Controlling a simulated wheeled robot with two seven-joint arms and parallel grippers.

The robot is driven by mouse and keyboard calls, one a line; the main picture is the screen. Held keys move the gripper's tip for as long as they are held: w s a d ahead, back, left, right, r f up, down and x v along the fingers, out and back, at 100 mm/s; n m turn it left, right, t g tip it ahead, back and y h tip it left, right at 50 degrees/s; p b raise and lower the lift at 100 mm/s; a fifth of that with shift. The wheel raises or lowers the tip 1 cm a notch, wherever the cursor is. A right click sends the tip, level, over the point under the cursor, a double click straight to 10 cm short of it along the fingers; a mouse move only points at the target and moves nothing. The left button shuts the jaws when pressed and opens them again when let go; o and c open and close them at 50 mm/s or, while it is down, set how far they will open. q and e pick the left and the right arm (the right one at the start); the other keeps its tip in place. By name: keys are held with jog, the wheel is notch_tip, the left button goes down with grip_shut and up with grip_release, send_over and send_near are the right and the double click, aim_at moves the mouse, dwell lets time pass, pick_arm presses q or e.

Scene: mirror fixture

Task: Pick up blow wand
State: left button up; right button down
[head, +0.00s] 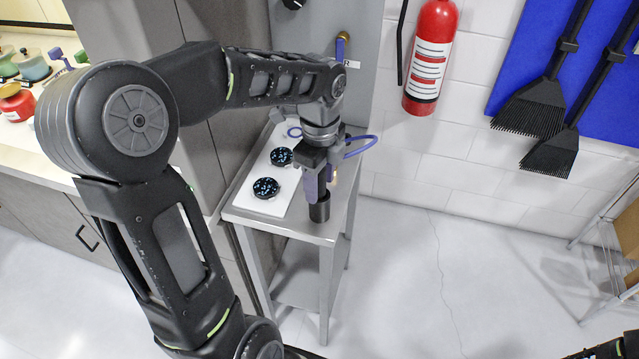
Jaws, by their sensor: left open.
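The blow wand (334,172) is mostly hidden behind my left gripper. A small brass-coloured part and a blue hose (361,146) looping out to the right show beside the gripper. A black cylindrical holder (320,208) stands on the small metal table directly below. My left gripper (318,186) points down just above the holder, at the wand. Its jaws are open, and I cannot tell whether they touch the wand. My right gripper does not show; only a dark piece that may be my right arm enters at the bottom right corner.
The metal table (285,222) also bears a white board (264,200) with two round dark speckled discs (266,188). A grey cabinet stands left of it. A fire extinguisher (429,60) and brushes (545,105) hang on the wall.

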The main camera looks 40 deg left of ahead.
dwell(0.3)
pick_arm(q)
grip_shut()
dwell(0.4)
